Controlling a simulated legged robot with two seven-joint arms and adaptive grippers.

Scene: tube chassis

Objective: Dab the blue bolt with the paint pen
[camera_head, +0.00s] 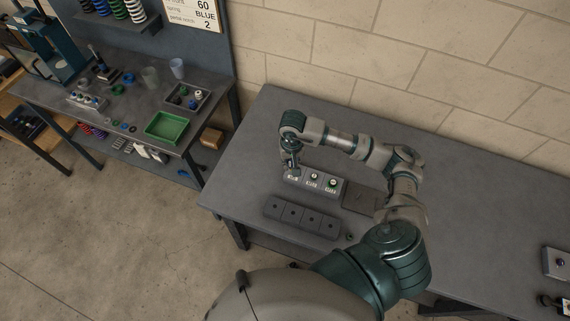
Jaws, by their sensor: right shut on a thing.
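My right gripper (292,172) is small and dark in the view, pointing down at the left end of a pale labelled strip (323,193) on the grey bench. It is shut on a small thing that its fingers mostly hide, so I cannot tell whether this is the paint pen. Two small round-topped pieces (314,177) show on the strip, right of the gripper. I cannot pick out the blue bolt for certain. My left gripper is not in view.
A dark bar with several holes (302,216) lies in front of the strip, and a dark flat plate (359,198) lies to its right. Another bench (130,110) at the left holds a green tray (166,127) and small parts. The right bench's middle (480,220) is clear.

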